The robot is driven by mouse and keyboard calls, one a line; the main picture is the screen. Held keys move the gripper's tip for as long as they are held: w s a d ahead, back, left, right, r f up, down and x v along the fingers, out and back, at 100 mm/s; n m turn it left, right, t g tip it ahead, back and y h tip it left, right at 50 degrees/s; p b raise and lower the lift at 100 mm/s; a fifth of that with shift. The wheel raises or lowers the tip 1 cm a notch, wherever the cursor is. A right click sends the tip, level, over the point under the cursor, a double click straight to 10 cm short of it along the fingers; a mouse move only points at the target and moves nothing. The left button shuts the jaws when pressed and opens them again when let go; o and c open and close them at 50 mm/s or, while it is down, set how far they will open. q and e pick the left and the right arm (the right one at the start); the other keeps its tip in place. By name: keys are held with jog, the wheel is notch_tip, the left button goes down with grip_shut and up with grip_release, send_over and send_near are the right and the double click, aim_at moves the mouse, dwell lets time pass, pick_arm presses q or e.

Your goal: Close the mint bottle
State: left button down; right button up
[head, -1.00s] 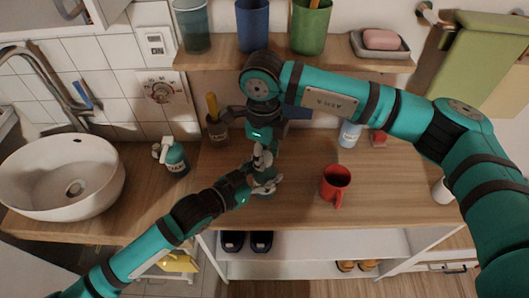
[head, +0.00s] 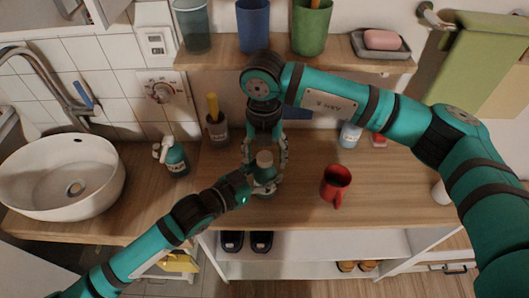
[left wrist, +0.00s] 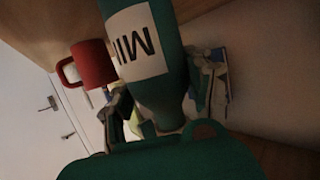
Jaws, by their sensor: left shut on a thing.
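The mint bottle (head: 264,177) is teal and stands above the wooden counter near its front, between my two grippers. In the left wrist view it is close up, with a white label reading "MI" (left wrist: 138,42). My left gripper (head: 262,190) is shut on the bottle's body from the left. A grey cap (head: 264,158) shows at the top of the bottle; whether it is fully seated I cannot tell. My right gripper (head: 266,156) points down from above, open, with its fingers spread on either side of the cap. Contact with the cap is not clear.
A red mug (head: 336,184) stands right of the bottle. A cup with a yellow handle (head: 217,128), a teal pump bottle (head: 174,158) and a light-blue bottle (head: 350,134) stand further back. A shelf (head: 290,58) with cups hangs above. The sink (head: 70,180) is at left.

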pick_arm(q)
jog(key=shift+f, duration=0.1)
jog(key=shift+c, duration=2.1)
grip_release()
pick_arm(e)
notch_tip(320, 180, up, 12)
pick_arm(q)
jog(key=v, duration=1.2)
jog(key=shift+a, duration=0.1)
pick_arm(e)
jog(key=shift+a+f, duration=0.1)
